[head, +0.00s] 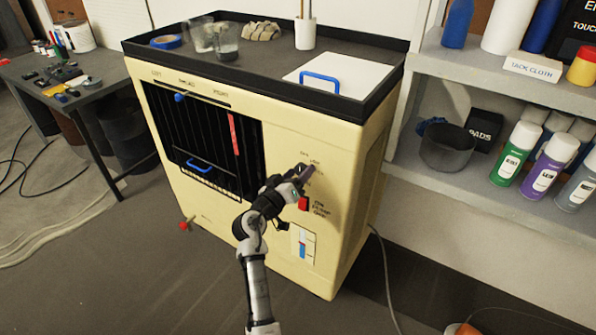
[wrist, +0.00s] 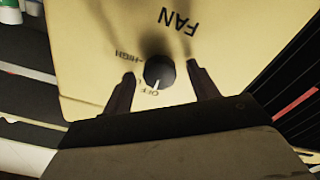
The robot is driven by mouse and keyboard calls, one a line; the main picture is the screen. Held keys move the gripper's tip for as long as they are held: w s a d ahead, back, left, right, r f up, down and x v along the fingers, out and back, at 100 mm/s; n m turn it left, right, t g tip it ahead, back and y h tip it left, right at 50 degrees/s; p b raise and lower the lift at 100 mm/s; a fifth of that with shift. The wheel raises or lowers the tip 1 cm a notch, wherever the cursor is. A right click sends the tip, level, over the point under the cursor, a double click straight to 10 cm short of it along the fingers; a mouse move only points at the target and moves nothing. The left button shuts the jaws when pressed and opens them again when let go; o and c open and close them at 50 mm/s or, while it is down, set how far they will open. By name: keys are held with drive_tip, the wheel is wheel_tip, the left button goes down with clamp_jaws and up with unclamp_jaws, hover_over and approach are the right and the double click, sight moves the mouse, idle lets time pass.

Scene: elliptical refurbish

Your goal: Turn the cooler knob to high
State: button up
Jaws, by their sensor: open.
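The cooler is a cream cabinet (head: 350,150) with a black grille on its front. In the wrist view its dark round knob (wrist: 159,70) sits on the cream panel under an upside-down FAN label. The knob's white pointer is at the OFF mark; the HIGH mark is to the upper left of OFF. My gripper (head: 299,176) reaches the right part of the cabinet front and hides the knob in the head view. In the wrist view my gripper (wrist: 161,73) is open, with one finger on each side of the knob and small gaps visible.
A red switch (head: 303,204) and a blue-and-white level panel (head: 303,245) are below my gripper. The dark grille (head: 190,130), with a blue handle, is to its left. A shelf (head: 470,200) with bottles stands at right. A cable runs along the floor.

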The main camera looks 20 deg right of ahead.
drive_tip(key=shift+w+d, duration=0.1)
drive_tip(key=shift+d, duration=0.05)
drive_tip(key=c, duration=1)
